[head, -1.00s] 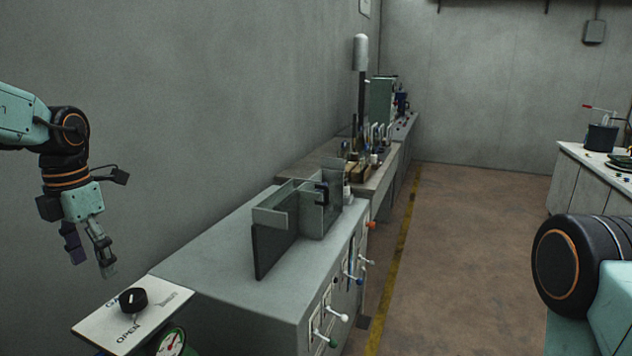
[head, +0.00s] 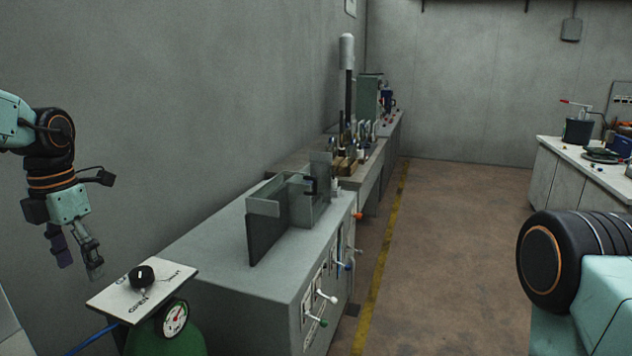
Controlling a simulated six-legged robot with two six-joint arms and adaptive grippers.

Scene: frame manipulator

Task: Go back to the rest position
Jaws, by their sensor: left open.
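My left gripper (head: 78,262) hangs at the left with its fingers pointing down, apart and empty. It is above and to the left of a pale panel (head: 120,298) that carries a black knob (head: 141,275). A clear gap shows between the fingers and the knob. A round gauge (head: 173,319) sits at the panel's front edge, above a green tank (head: 180,344). My right arm shows only as a dark joint and a teal link at the lower right; its gripper is out of view.
A grey cabinet (head: 225,248) with handles on its side bears an open metal frame (head: 265,207). More benches with tools line the wall behind it. A white counter (head: 580,160) stands at the right. The brown floor (head: 450,235) between is clear.

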